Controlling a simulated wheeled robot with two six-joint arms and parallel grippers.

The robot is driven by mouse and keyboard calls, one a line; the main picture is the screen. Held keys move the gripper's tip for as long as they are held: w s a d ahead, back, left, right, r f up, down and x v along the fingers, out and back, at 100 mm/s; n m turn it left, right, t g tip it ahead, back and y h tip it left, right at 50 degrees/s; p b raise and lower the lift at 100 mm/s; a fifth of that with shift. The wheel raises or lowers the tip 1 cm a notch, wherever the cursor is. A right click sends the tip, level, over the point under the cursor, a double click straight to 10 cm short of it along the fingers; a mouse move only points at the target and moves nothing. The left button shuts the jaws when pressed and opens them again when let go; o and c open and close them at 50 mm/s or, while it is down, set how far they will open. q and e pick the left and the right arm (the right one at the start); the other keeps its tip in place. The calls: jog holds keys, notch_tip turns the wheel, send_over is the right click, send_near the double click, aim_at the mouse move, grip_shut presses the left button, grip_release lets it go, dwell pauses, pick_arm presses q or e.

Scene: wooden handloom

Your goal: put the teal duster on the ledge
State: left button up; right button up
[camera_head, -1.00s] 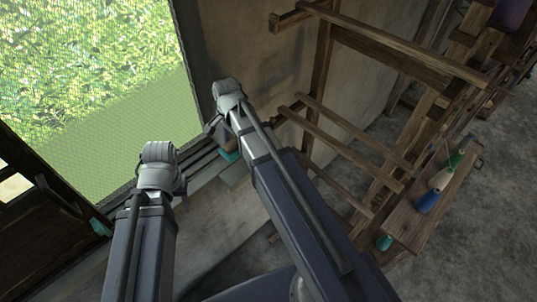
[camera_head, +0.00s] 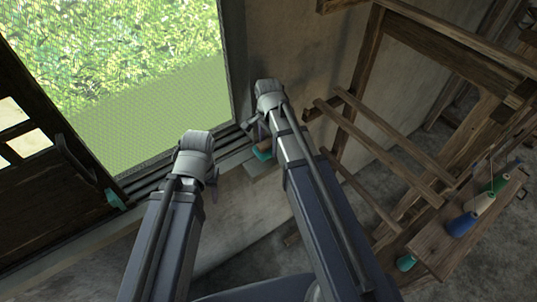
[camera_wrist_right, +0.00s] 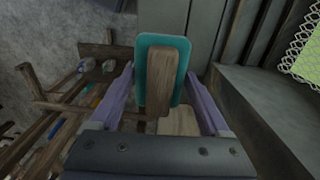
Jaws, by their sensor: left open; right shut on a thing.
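The teal duster (camera_wrist_right: 182,70) has a teal pad and a wooden handle (camera_wrist_right: 158,85). In the right wrist view it sits between the purple fingers of my right gripper (camera_wrist_right: 160,92), which is shut on it. In the head view a teal edge of the duster (camera_head: 262,153) shows beside my right wrist, near the window's lower right corner; the fingers are mostly hidden there. The ledge (camera_head: 232,150) runs along the window bottom; whether the duster touches it I cannot tell. My left gripper (camera_head: 213,188) is open, lower left of the right one, mostly hidden behind its wrist.
A wooden loom frame (camera_head: 385,135) stands to the right. A bench (camera_head: 445,240) there carries several spools, including a blue one (camera_head: 461,225). Another small teal thing (camera_head: 115,198) is at the window's lower left. A wire-mesh window (camera_head: 130,90) fills the upper left.

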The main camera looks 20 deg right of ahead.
aim_at(268, 150)
jog(key=shift+f+b, duration=1.8)
jog(key=shift+b, duration=0.05)
jog(key=shift+f, duration=0.3)
jog(key=o, duration=1.2)
jog(key=shift+r, duration=0.1)
jog(key=shift+c, duration=0.2)
jog(key=shift+r, duration=0.1)
